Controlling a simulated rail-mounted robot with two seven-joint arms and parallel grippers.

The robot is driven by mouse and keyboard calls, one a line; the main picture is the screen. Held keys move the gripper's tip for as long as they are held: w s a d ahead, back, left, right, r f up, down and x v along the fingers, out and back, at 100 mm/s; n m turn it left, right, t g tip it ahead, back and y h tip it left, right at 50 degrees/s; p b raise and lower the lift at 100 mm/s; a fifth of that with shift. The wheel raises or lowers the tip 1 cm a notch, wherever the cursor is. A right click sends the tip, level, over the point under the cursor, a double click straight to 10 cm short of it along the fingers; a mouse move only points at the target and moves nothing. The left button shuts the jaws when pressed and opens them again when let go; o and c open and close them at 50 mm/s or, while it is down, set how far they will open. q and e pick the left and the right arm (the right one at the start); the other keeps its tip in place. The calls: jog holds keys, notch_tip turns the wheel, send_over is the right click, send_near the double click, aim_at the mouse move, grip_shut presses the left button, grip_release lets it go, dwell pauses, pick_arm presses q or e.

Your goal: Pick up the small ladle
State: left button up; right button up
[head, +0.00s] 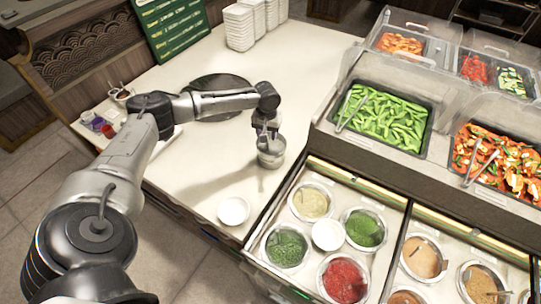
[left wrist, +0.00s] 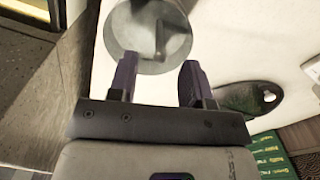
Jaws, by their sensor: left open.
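No other ladle is clear to me. My right gripper is not in view.
A white bowl (head: 233,210) sits near the counter's front edge. Sauce wells, with red sauce (head: 343,281) and green herbs (head: 286,248), lie to the right. Behind them are the edamame tray (head: 385,118) and clear guards. A dark round plate (head: 218,84) lies behind my left arm.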

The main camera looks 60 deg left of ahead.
aim_at(267, 145)
pick_arm(q)
jog(key=shift+w+a+f, duration=0.1)
jog(key=shift+f, duration=2.55)
jog(key=shift+c, duration=0.3)
grip_shut()
